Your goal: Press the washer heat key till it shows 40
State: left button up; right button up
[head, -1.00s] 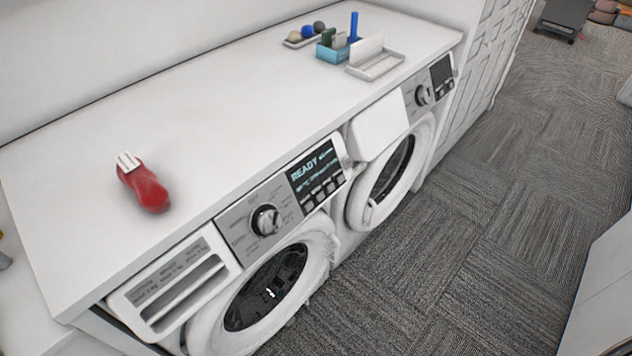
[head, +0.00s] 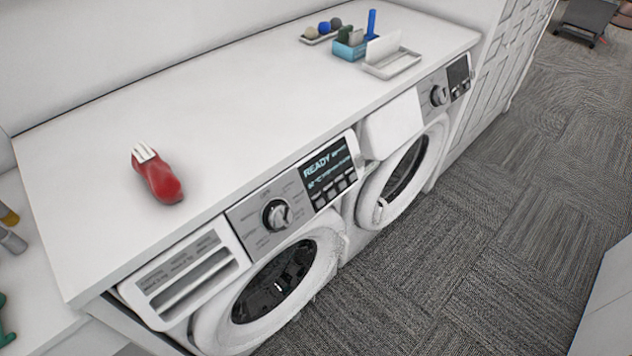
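The near washer (head: 182,290) stands under the white counter, with a round door (head: 275,283) and a drawer at its left. Its panel has a round knob (head: 277,214) and a dark display (head: 328,167) with "READY" lit in pale blue. The smaller line under it is too small to read surely. A row of small keys (head: 333,188) sits below the display; their labels cannot be read. Neither of my grippers is in view.
A second machine (head: 392,127) stands to the right under the same counter (head: 235,110). A red bottle-like object (head: 157,177), a blue box (head: 349,48) and a white tray (head: 391,63) are on top. The carpet (head: 455,235) in front is clear.

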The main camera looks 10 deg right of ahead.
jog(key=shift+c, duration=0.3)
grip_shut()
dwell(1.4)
